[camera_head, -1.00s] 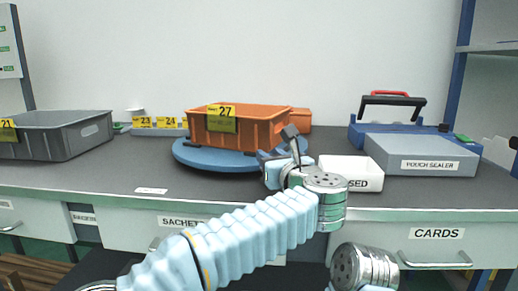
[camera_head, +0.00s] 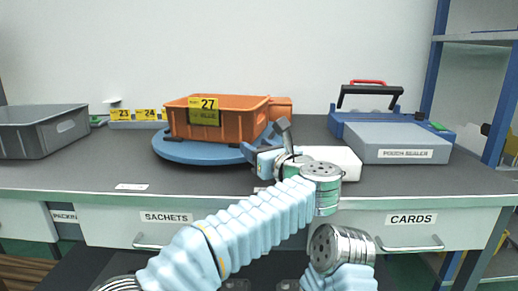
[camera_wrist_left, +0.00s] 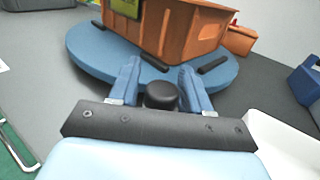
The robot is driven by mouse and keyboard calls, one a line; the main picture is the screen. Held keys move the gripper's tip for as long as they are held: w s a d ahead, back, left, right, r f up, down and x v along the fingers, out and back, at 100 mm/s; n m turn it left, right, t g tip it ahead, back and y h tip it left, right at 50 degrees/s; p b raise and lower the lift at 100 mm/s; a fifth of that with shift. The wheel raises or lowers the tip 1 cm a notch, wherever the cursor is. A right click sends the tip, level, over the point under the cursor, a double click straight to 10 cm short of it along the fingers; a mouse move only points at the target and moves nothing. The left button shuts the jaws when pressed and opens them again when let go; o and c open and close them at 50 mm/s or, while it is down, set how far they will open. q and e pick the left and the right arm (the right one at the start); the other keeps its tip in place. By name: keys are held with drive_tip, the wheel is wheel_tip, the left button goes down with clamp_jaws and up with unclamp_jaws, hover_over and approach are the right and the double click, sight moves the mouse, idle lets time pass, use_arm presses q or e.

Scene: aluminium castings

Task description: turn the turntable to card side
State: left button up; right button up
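The blue round turntable (camera_head: 175,150) lies on the grey worktop. An orange crate (camera_head: 235,127) with a yellow label reading 27 stands on it, and part of a second orange crate (camera_head: 282,106) shows behind. My left gripper (camera_head: 262,152) is at the turntable's front right edge. In the left wrist view its two blue fingers (camera_wrist_left: 157,80) are apart at the rim, with a black round knob (camera_wrist_left: 161,96) between them. I cannot tell whether they touch the knob. My right wrist shows at the bottom of the head view, but its gripper is out of frame.
A white box (camera_head: 335,158) stands close to the right of my left gripper. A grey bin (camera_head: 38,140) is at the left. Drawers labelled SACHETS (camera_head: 166,217) and CARDS (camera_head: 411,219) are below.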

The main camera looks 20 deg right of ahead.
use_arm(q)
drive_tip(key=shift+o, duration=0.5)
drive_tip(key=shift+s, duration=0.1)
drive_tip(key=shift+s+d, duration=0.1)
drive_tip(key=shift+s, duration=0.2)
drive_tip(key=s+d+b, duration=0.2)
drive_tip(key=s+b, duration=0.1)
drive_tip(key=s, duration=1)
drive_tip(key=shift+d, duration=0.1)
